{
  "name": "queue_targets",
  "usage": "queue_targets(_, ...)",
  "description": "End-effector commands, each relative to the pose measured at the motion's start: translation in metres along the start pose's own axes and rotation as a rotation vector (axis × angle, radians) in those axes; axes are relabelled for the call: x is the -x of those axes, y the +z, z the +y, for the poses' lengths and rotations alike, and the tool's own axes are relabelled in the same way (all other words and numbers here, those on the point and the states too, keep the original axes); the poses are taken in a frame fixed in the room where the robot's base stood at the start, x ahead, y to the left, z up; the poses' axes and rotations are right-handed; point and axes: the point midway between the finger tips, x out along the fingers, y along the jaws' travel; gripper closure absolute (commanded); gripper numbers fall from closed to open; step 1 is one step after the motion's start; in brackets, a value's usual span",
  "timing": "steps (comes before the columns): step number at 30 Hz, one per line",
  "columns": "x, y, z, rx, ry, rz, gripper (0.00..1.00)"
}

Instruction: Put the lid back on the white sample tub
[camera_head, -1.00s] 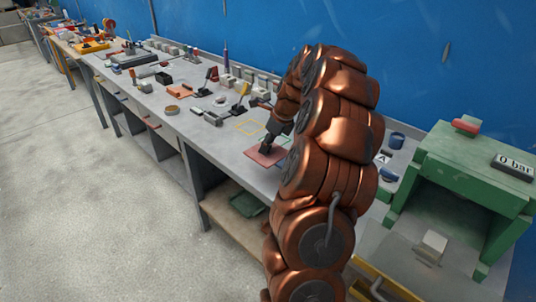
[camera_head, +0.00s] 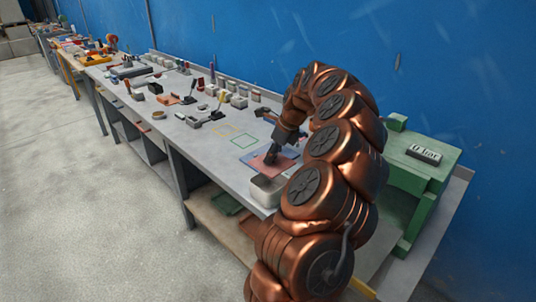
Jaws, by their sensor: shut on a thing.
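My gripper (camera_head: 271,158) points down over the worktop, shut on a flat salmon-red square panel (camera_head: 286,163) that appears to be the lid. The panel sits over a bluish square on the bench, and I cannot tell whether it touches it. The white sample tub (camera_head: 264,193) stands at the bench's front edge, nearer than the panel and just left of my arm. The panel is beside the tub, not on it. My arm hides the tub's right side.
A green press-like box (camera_head: 420,178) reading "0 bar" stands at the right. The blue wall (camera_head: 440,70) closes the back.

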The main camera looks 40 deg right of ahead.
Motion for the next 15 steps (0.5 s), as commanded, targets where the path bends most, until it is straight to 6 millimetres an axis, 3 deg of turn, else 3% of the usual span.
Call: queue_targets(15, -0.035, -0.007, 0.006, 0.012, 0.009, 0.001, 1.00)
